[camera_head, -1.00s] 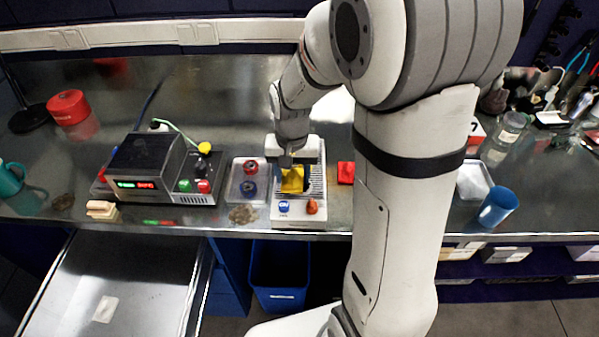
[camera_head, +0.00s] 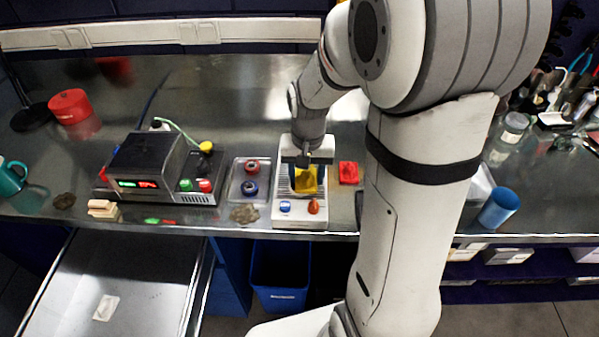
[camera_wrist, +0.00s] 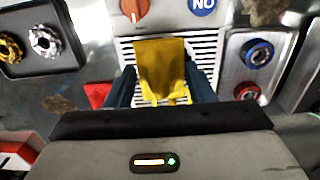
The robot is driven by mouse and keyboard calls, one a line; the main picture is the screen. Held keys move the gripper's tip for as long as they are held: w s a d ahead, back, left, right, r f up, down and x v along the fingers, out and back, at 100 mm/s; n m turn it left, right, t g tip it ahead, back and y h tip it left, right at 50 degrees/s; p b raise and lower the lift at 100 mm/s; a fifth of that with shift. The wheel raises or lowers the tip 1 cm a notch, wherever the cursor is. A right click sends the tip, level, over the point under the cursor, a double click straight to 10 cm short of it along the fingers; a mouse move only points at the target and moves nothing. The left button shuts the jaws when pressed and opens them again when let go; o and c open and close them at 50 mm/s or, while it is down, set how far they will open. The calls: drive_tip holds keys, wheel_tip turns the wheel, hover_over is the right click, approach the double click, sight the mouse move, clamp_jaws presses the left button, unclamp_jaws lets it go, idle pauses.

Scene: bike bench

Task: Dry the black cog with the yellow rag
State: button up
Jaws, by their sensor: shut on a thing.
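My gripper (camera_head: 305,178) is shut on the yellow rag (camera_head: 308,182), over the slotted top of a white unit. In the wrist view the rag (camera_wrist: 161,68) hangs between the dark blue fingers of my gripper (camera_wrist: 162,88), in front of the white grille. I cannot tell whether the rag touches the grille. I cannot make out a black cog in any view. A gold cog (camera_wrist: 10,48) and a silver cog (camera_wrist: 45,42) lie in a dark tray at the left of the wrist view.
A blue cup (camera_head: 498,207) stands near the bench's front edge.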

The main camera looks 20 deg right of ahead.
drive_tip(key=shift+s+d, duration=0.1)
drive_tip(key=shift+d, duration=0.25)
drive_tip(key=shift+w+a, duration=0.3)
drive_tip(key=shift+a, duration=0.65)
drive_tip(key=shift+w+a, duration=0.3)
drive_tip(key=shift+a, duration=0.65)
drive_tip(key=shift+r+p, duration=1.85)
drive_tip(key=shift+r, duration=0.7)
drive_tip(key=shift+f, duration=0.15)
